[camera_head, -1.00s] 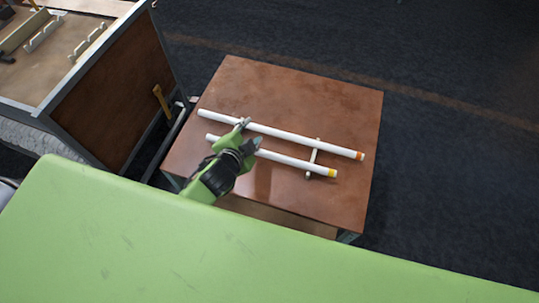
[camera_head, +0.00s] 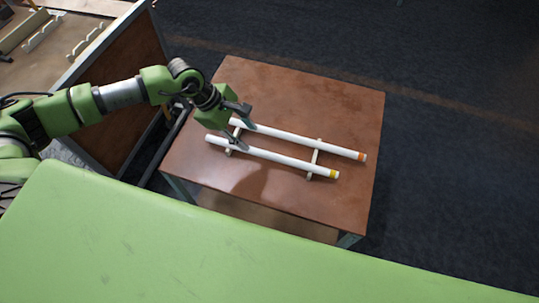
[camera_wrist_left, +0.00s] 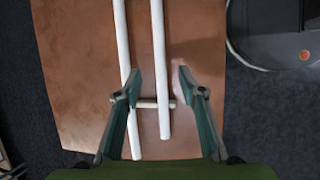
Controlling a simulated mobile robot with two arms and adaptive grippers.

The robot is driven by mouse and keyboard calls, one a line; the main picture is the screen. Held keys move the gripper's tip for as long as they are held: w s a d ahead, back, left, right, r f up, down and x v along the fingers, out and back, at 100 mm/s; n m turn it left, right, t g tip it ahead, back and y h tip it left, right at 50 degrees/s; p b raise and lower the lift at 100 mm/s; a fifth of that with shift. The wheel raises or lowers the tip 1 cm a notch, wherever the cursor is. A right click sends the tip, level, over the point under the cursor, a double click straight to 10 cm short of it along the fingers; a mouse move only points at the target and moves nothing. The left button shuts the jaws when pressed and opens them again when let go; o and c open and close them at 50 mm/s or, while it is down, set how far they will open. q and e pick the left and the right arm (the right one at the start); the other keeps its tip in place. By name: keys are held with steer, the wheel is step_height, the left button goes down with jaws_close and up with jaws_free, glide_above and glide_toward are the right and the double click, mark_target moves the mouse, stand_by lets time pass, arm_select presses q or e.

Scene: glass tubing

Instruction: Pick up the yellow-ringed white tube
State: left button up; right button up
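The yellow-ringed white tube (camera_head: 285,160) lies on two small white supports on the brown table, its yellow ring at the right end. The orange-ringed white tube (camera_head: 300,139) lies parallel on its far side. My left gripper (camera_head: 245,134) is open above the tubes' left part. In the left wrist view the open fingers (camera_wrist_left: 157,78) straddle the right-hand tube (camera_wrist_left: 159,60), apparently the yellow-ringed one. The left finger overlaps the left-hand tube (camera_wrist_left: 122,45). Both rings are outside that view. Contact cannot be told. My right gripper is not in view.
The brown table (camera_head: 345,105) is bare around the tubes. A workbench with a brown side panel (camera_head: 115,55) stands close at the left. A green surface (camera_head: 200,250) fills the foreground. Dark floor lies beyond the table.

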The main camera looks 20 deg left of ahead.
arm_select(q)
glide_above(267, 154)
steer(key=s+a, duration=0.1)
steer(key=a, duration=0.1)
step_height(267, 154, down, 7)
steer(key=shift+d+f+p, duration=0.1)
steer(key=shift+f+p, duration=0.45)
steer(key=shift+p, duration=0.1)
steer(key=x, duration=0.4)
steer(key=shift+w+f+p, duration=0.1)
steer(key=shift+f+p, duration=0.05)
steer(key=shift+p, duration=0.15)
jaws_close()
